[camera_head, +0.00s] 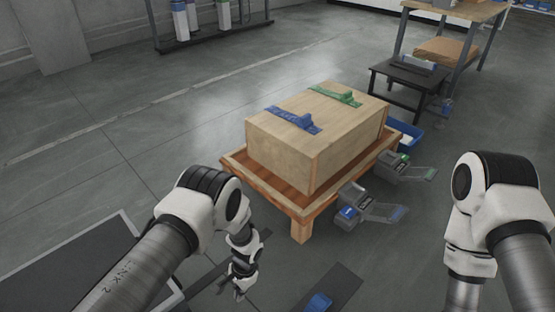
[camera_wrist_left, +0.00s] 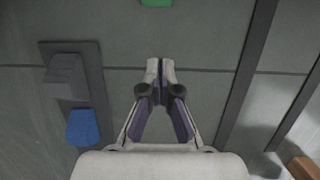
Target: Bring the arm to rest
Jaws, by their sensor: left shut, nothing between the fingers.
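My left arm comes in from the left in the head view and bends down at the elbow. My left gripper (camera_head: 240,288) hangs low, left of the wooden pallet table, apart from it and holding nothing. In the left wrist view the two fingers of the left gripper (camera_wrist_left: 160,72) meet at the tips, with bare grey floor behind them. My right arm comes in from the right in the head view, its elbow bent and its lower part running out at the bottom edge. My right gripper is not in view.
A large wooden box (camera_head: 300,150) with blue and green handles stands on a low wooden pallet table (camera_head: 250,179). Grey devices (camera_head: 350,204) sit at its right side. A blue-topped device (camera_head: 319,302) is at the bottom. A black table (camera_head: 402,79) stands behind.

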